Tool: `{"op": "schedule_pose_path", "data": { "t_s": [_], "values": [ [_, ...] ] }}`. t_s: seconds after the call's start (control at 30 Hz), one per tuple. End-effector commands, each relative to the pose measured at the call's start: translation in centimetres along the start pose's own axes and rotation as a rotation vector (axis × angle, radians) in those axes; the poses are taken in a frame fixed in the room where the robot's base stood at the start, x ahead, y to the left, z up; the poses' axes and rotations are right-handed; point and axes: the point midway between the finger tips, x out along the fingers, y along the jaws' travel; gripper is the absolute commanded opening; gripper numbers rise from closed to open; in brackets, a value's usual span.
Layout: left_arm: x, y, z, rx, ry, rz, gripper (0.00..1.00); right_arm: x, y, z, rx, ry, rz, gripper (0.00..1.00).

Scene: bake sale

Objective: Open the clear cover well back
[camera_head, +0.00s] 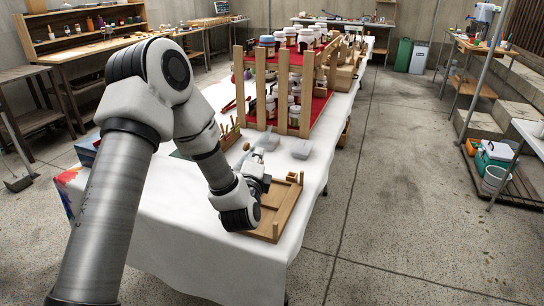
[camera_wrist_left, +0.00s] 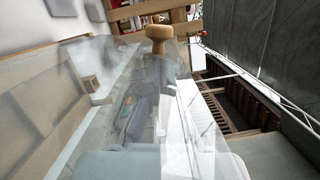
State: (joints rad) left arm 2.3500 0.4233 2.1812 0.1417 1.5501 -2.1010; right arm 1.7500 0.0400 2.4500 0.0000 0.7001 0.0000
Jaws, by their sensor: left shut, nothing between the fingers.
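A shallow wooden case (camera_head: 291,201) lies on the white-clothed table, partly hidden behind my left arm. In the left wrist view the clear cover (camera_wrist_left: 95,85) is a see-through panel with a round wooden knob (camera_wrist_left: 159,37) at its far end. The cover is hard to make out in the head view. My left gripper (camera_head: 262,182) is low over the case, shut and empty. Large grey-green parts of it fill the bottom of the left wrist view. I cannot tell whether it touches the cover. My right gripper is not in view.
A wooden rack (camera_head: 281,95) with red shelves and jars stands behind the case on the table. Small grey blocks (camera_head: 301,148) lie between them.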

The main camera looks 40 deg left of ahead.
Motion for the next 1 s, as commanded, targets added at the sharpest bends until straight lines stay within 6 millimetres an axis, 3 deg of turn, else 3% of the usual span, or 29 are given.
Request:
{"op": "schedule_pose_path", "data": {
  "t_s": [0.03,0.1,0.4,0.63,1.0],
  "values": [
    [0.2,-0.8,0.8,-0.039,-0.002,0.012,0.00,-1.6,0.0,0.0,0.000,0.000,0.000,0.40],
    [0.4,-0.9,1.5,-0.099,-0.003,0.027,0.00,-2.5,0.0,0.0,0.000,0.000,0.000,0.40],
    [1.0,-0.6,4.1,-0.309,-0.002,0.078,0.00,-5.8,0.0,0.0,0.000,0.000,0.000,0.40],
    [1.2,0.0,5.1,-0.396,-0.001,0.101,0.00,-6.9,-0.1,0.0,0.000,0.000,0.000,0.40],
    [1.3,0.3,5.3,-0.426,0.001,0.107,0.00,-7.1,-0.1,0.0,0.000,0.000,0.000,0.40]
  ]
}}
